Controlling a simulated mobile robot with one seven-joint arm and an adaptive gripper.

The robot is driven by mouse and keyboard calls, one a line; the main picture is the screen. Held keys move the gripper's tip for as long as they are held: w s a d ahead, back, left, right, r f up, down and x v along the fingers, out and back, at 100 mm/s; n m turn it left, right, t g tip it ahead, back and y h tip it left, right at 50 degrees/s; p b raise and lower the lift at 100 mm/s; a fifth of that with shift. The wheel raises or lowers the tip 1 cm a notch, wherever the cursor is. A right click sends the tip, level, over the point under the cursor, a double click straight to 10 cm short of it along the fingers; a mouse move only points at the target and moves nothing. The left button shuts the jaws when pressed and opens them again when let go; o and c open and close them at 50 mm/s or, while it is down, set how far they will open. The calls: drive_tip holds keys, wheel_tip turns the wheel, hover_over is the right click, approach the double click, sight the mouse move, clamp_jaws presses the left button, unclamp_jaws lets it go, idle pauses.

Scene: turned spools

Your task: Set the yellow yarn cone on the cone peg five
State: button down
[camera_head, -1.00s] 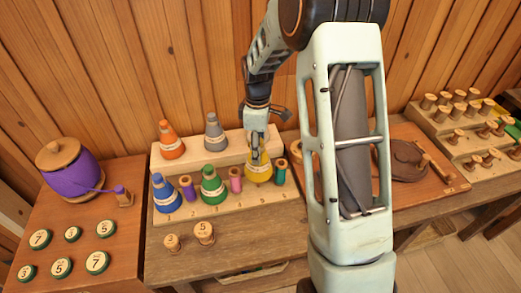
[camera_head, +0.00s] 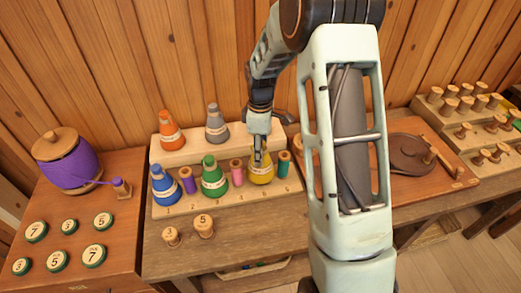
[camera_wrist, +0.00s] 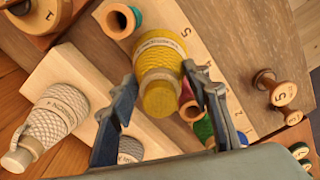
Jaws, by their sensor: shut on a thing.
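The yellow yarn cone (camera_head: 261,174) is upright over the front row of the stepped wooden rack (camera_head: 225,205), between a pink spool (camera_head: 237,172) and a teal spool (camera_head: 283,165). My gripper (camera_head: 258,152) is shut on its upper part from above. In the wrist view the fingers (camera_wrist: 160,95) flank the yellow cone (camera_wrist: 158,62). A printed 5 shows on the rack's edge beside it. The cone hides the peg and its own base, so I cannot tell whether it sits fully down.
A blue cone (camera_head: 164,187), purple spool (camera_head: 188,181) and green cone (camera_head: 213,178) share the front row. Orange (camera_head: 170,132) and grey (camera_head: 216,126) cones stand on the back step. Small numbered wooden spools (camera_head: 203,227) stand in front of the rack.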

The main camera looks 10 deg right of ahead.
drive_tip(key=shift+f, duration=0.1)
idle(0.3)
drive_tip(key=shift+f+b, duration=0.7)
drive_tip(key=shift+f, duration=0.15)
drive_tip(key=shift+f+b, duration=0.5)
drive_tip(key=shift+f, duration=0.1)
idle(0.9)
drive_tip(key=c, duration=1.4)
unclamp_jaws()
drive_tip(key=shift+o, duration=0.2)
drive_tip(key=shift+r+p, duration=3.7)
drive_tip(key=shift+r, duration=1.85)
